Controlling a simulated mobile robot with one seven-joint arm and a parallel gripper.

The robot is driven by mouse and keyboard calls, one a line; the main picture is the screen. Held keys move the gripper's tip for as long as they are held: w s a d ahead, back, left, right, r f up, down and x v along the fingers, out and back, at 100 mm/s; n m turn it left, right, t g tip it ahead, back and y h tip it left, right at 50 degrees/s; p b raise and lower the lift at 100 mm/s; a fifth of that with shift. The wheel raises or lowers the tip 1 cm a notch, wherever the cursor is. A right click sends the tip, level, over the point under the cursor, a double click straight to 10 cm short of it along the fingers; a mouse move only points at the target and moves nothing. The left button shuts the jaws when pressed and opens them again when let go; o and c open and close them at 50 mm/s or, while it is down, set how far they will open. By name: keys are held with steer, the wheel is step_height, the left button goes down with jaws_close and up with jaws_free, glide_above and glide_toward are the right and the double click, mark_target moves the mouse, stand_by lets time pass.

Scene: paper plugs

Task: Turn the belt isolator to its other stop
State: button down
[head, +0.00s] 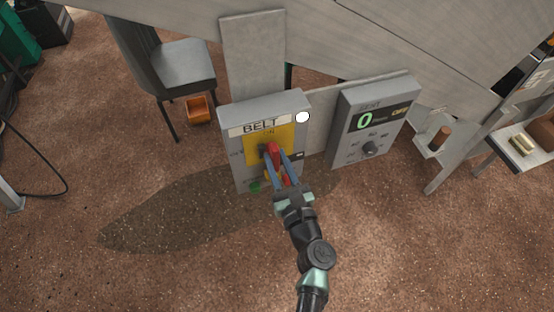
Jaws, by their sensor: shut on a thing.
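The belt isolator is a grey box (291,105) labelled BELT, with a yellow plate (252,142) and a red handle (272,148) on its front. Small marks on the plate are only partly readable, with ON near the top. My gripper (275,158) reaches it from below, its blue fingers shut on the red handle. The fingers and wrist hide the lower part of the handle and plate, so I cannot tell the handle's exact angle. A white round lamp (302,117) shows at the box's upper right, and a green button (255,187) at its lower left.
Right of the isolator stands another grey panel (376,95) with a dark knob (369,149) and a green 0 display. A grey chair (185,68) and an orange bin (197,109) are behind left. A side table (508,150) is at far right. Brown floor in front is open.

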steer(key=shift+f+n+b, duration=0.1)
steer(key=shift+n+b, duration=0.2)
steer(key=n+b, duration=0.2)
steer(key=shift+a+f+n+b, duration=0.15)
steer(key=shift+n+b, duration=0.2)
steer(key=shift+n, duration=0.05)
steer(key=n+b, duration=0.4)
steer(key=n, duration=0.1)
steer(key=shift+s+a+f+n+b, duration=0.1)
steer(key=shift+a+f+n+b, duration=0.05)
steer(key=shift+n+b, duration=0.15)
steer(key=shift+a+f+n+b, duration=0.1)
steer(key=shift+f+n+b, duration=0.05)
steer(key=shift+n+b, duration=3.95)
steer(key=shift+n, duration=0.5)
steer(key=c, duration=0.8)
jaws_free()
steer(key=shift+o, duration=0.2)
